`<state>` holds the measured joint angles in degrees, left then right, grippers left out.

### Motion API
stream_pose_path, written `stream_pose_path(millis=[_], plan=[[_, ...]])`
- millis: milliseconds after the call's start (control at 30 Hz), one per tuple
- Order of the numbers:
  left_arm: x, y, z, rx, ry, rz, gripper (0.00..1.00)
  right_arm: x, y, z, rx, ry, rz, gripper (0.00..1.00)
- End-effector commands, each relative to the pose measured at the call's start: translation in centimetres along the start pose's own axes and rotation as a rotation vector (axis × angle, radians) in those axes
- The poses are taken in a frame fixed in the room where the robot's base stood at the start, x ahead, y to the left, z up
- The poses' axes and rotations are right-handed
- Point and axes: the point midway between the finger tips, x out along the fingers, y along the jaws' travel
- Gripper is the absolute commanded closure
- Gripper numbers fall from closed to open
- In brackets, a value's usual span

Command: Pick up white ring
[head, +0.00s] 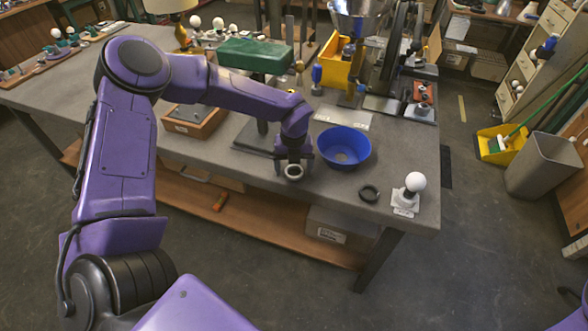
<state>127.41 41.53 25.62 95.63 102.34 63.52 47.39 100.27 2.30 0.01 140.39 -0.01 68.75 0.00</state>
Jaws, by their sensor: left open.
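The white ring (293,172) lies flat on the grey workbench (210,152) near its front edge. My left gripper (293,162) points down right at the ring, with its dark fingers at the ring's far side. It is open; whether the fingers touch the ring cannot be told. My right gripper is out of view.
A blue bowl (344,147) stands just right of my left gripper. Further right are a dark ring (369,193) and a white ball on a stand (414,182). A green-topped stand (255,57) rises behind the gripper, and a wooden box (194,121) is to its left.

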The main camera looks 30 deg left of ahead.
Motion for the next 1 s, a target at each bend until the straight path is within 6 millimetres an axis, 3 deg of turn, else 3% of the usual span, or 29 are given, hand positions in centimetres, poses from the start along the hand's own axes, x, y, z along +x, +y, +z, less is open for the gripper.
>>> stream_pose_path(millis=[167, 300, 367, 767, 900, 1000], plan=[[0.1, 0.0, 0.0, 0.001, -0.001, 0.0, 0.15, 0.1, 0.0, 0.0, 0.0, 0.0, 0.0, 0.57], [0.1, 0.0, 0.0, 0.002, -0.001, 0.0, 0.57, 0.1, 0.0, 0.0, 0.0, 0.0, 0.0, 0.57], [0.1, 0.0, 0.0, 0.002, -0.001, 0.001, 0.73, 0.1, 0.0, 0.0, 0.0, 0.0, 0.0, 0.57], [-0.6, -0.1, 0.1, 0.003, -0.003, -0.002, 0.74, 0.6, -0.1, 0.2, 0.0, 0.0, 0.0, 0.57], [-3.1, -0.1, -0.1, 0.004, -0.006, -0.005, 0.74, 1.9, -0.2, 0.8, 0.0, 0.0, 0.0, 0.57], [-5.8, -0.7, -2.5, 0.007, -0.005, -0.005, 0.74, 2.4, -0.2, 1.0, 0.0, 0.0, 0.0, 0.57]])
